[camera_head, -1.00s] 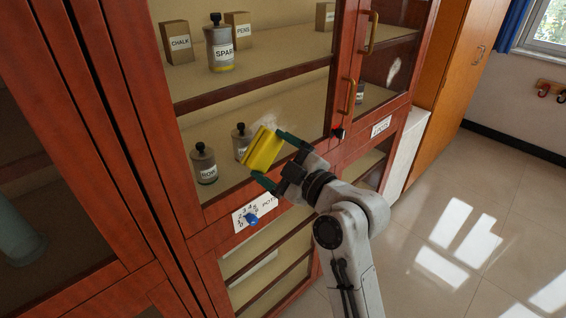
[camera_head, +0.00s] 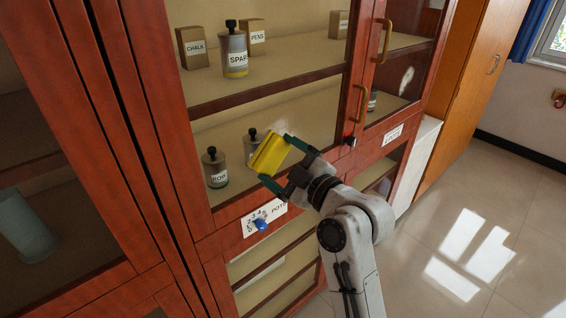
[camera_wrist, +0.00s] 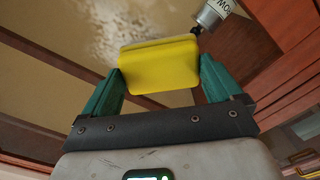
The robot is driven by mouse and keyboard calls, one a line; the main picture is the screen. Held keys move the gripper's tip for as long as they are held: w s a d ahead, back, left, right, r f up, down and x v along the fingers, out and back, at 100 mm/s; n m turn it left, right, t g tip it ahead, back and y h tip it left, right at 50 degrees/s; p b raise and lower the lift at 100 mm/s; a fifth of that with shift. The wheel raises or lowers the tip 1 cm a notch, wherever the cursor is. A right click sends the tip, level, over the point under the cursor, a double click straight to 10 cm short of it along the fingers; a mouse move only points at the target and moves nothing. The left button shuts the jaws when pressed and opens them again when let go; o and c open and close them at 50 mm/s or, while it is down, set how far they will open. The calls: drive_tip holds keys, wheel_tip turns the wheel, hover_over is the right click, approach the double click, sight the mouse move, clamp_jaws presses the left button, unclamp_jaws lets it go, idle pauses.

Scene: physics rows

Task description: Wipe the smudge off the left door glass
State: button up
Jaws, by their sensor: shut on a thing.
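A yellow sponge (camera_head: 269,152) is held between the green fingers of my gripper (camera_head: 276,158), in front of the left door glass (camera_head: 300,112). The sponge also shows in the wrist view (camera_wrist: 158,66), with a finger on each side. I cannot tell whether the sponge touches the glass. A pale, blotchy smudge (camera_wrist: 112,28) shows beyond the sponge's upper left in the wrist view. A whitish mark (camera_head: 406,80) shows on the right door glass.
Behind the glass stand labelled jars (camera_head: 215,168) and small boxes (camera_head: 192,47). Brass handles (camera_head: 360,103) stick out where the doors meet, with a dark lock (camera_head: 349,141) below. Open floor lies to the right.

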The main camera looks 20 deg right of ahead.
drive_tip(key=shift+w+a, duration=0.2)
drive_tip(key=shift+w, duration=0.5)
drive_tip(key=shift+w+d+f+b, duration=0.1)
drive_tip(key=shift+w+d+b, duration=0.5)
drive_tip(key=shift+d, duration=0.8)
drive_tip(key=shift+w+d+r+b, duration=0.1)
drive_tip(key=shift+w+d+b, duration=0.15)
drive_tip(key=shift+d+b, duration=0.8)
drive_tip(key=shift+w+d+f+b, duration=0.1)
drive_tip(key=shift+w+d+b, duration=0.35)
drive_tip(key=shift+d, duration=1.25)
drive_tip(key=shift+w+d+b, duration=0.35)
drive_tip(key=shift+d+b, duration=0.3)
drive_tip(key=shift+d, duration=0.3)
drive_tip(key=shift+w+d+b, duration=0.3)
drive_tip(key=shift+d+b, duration=0.3)
drive_tip(key=shift+d, duration=0.3)
